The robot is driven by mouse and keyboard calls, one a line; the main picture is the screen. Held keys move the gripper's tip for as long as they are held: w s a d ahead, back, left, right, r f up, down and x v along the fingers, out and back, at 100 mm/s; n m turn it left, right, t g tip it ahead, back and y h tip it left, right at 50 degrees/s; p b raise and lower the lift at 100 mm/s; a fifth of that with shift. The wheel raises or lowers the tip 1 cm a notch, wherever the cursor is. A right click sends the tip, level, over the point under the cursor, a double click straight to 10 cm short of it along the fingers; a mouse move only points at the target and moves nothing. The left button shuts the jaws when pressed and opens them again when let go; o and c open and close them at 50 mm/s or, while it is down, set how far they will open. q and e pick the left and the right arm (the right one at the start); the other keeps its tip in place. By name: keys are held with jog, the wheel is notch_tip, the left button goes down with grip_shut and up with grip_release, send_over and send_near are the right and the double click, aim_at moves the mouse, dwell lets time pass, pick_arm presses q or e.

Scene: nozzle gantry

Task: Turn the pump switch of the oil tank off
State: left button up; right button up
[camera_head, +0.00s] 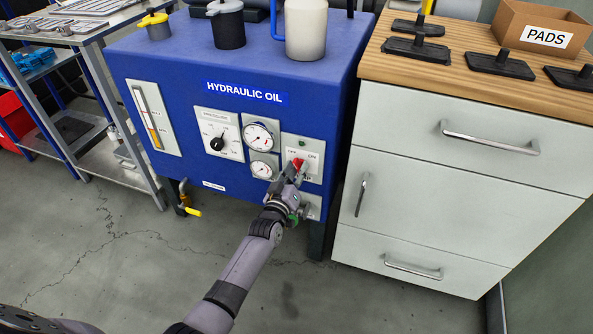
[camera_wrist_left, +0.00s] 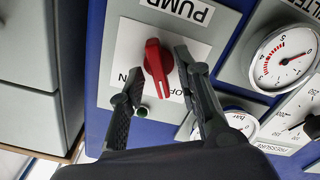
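The blue oil tank (camera_head: 190,75) stands in the middle of the head view, labelled HYDRAULIC OIL. Its red pump switch (camera_head: 298,162) is on a pale plate at the front right, below OFF and ON labels. In the left wrist view the switch (camera_wrist_left: 157,66) appears upside down, a red knob on a white label. My left gripper (camera_head: 296,173) is at the switch. In the left wrist view its fingers (camera_wrist_left: 158,64) are apart, one on each side of the knob, with a visible gap on the ON side. Contact on the other side is unclear. My right gripper is not in view.
A pressure dial (camera_head: 218,140) and two round gauges (camera_head: 258,137) sit left of the switch. A small green lamp (camera_head: 302,143) is above it. A drawer cabinet (camera_head: 455,185) stands close on the right. A yellow-handled tap (camera_head: 190,210) juts out low at the left.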

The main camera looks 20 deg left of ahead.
pick_arm(q)
jog(key=shift+s, duration=0.1)
jog(key=s, duration=1.2)
jog(key=shift+a, duration=0.2)
